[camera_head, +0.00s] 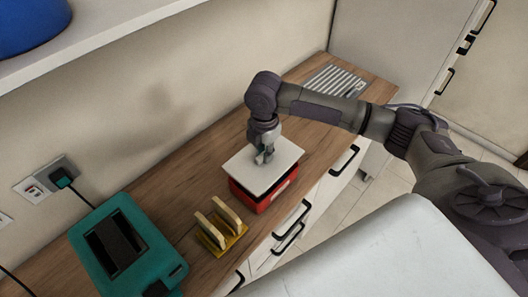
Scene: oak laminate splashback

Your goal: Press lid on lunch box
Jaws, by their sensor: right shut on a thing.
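The red lunch box (262,194) stands on the wooden counter near its front edge. The pale, flat lid (254,180) lies over its top. A dark gap shows between lid and box on the right side, and the lid looks slightly tilted. My right gripper (264,157) points down onto the lid near its middle, shut on a small part there that its fingers mostly hide. My left gripper is not in view.
A toast rack (231,243) with slices stands left of the box, beside a teal toaster (149,246). A striped grey rack (336,81) lies at the counter's far end. A shelf with a blue pot (28,24) hangs upper left.

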